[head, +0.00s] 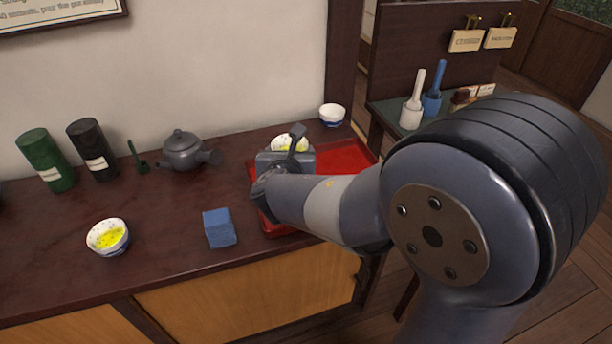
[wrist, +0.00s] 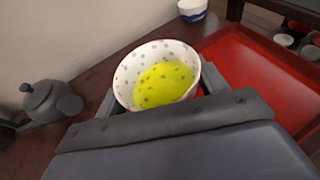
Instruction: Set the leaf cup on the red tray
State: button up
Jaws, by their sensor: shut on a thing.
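My gripper (wrist: 157,98) is shut on a white cup (wrist: 130,75) with small dark marks, perhaps leaves, and yellow-green contents. This cup also shows in the head view (head: 290,141), partly hidden behind my gripper. The red tray (head: 345,156) lies at the counter's right end, with my arm across it. In the wrist view the tray (wrist: 250,62) is to the right of the held cup. The cup is at or over the tray's back left part; I cannot tell whether it touches. A similar white-and-blue cup (head: 108,238) with yellow contents stands on the counter at left.
Another white-and-blue cup (head: 332,115) stands behind the tray. A grey teapot (head: 183,152) is left of the tray, and a blue block (head: 219,228) is nearer the front. Green (head: 46,160) and black (head: 93,150) canisters stand by the wall.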

notch_tip(320, 180, down, 8)
jog(key=b, duration=0.3)
jog(key=shift+f, duration=0.1)
jog(key=shift+f, duration=0.15)
jog(key=o, duration=1.1)
jog(key=shift+r, duration=0.3)
jog(key=p+v, duration=0.3)
jog(key=v, duration=0.9)
jog(key=shift+f, duration=0.1)
